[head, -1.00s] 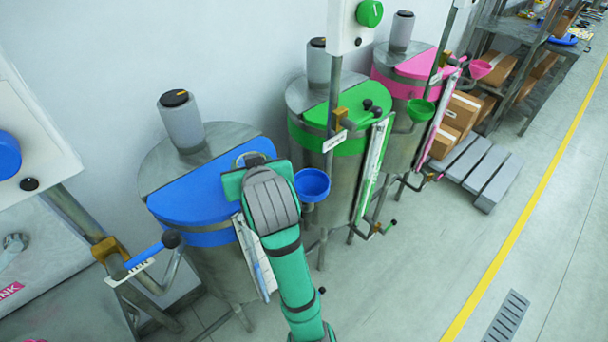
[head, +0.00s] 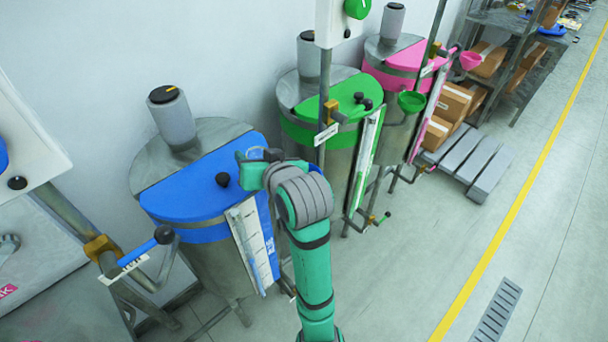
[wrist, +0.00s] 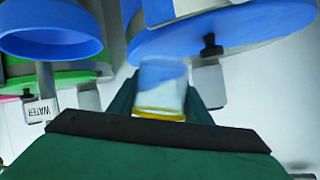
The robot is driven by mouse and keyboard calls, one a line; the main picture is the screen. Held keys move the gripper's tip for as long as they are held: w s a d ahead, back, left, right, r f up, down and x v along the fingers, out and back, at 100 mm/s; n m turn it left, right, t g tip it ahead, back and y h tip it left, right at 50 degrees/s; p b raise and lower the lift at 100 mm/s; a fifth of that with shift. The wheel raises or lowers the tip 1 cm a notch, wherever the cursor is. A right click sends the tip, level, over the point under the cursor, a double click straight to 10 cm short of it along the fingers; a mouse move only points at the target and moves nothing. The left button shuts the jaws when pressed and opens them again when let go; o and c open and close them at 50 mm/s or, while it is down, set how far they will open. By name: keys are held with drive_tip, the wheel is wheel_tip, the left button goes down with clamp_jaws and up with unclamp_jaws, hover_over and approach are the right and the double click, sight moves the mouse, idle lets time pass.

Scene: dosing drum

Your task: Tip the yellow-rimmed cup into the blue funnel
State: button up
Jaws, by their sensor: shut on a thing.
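The yellow-rimmed cup (wrist: 160,90) is pale and translucent, with its yellow rim towards the bottom of the wrist view. My gripper (wrist: 163,84) is shut on it, one finger on each side. The blue funnel (wrist: 52,40) is at the upper left of the wrist view, to the left of the cup and apart from it. In the head view my gripper (head: 250,172) is beside the right edge of the blue drum lid (head: 200,205). What the cup holds cannot be made out.
The blue lid has a black knob (head: 222,179), and a white panel (head: 250,245) stands on the drum's front. A green-lidded drum (head: 335,105) stands close to the right, with a pink-lidded drum (head: 400,65) beyond it. Open floor (head: 430,250) lies to the right.

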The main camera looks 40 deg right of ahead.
drive_tip(key=shift+s+d+m, duration=0.15)
drive_tip(key=shift+d+m, duration=0.15)
drive_tip(key=d+m, duration=0.1)
drive_tip(key=m+t+y, duration=0.1)
drive_tip(key=s+d+m+t+y, duration=0.1)
drive_tip(key=shift+s+d+f, duration=0.1)
drive_tip(key=shift+d+f, duration=0.2)
drive_tip(key=shift+f, duration=0.05)
drive_tip(key=shift+r+m+t, duration=0.15)
drive_tip(key=shift+m+t, duration=0.15)
drive_tip(key=shift+r+m+t+y, duration=0.3)
drive_tip(key=shift+m, duration=0.2)
drive_tip(key=shift+s+d+r+m+t+y, duration=0.1)
drive_tip(key=shift+r+m+t+y, duration=0.3)
drive_tip(key=shift+m, duration=0.3)
drive_tip(key=shift+d+r+m+t, duration=0.15)
drive_tip(key=shift+r+m+t, duration=0.1)
drive_tip(key=shift+m+t, duration=0.2)
drive_tip(key=shift+s, duration=0.1)
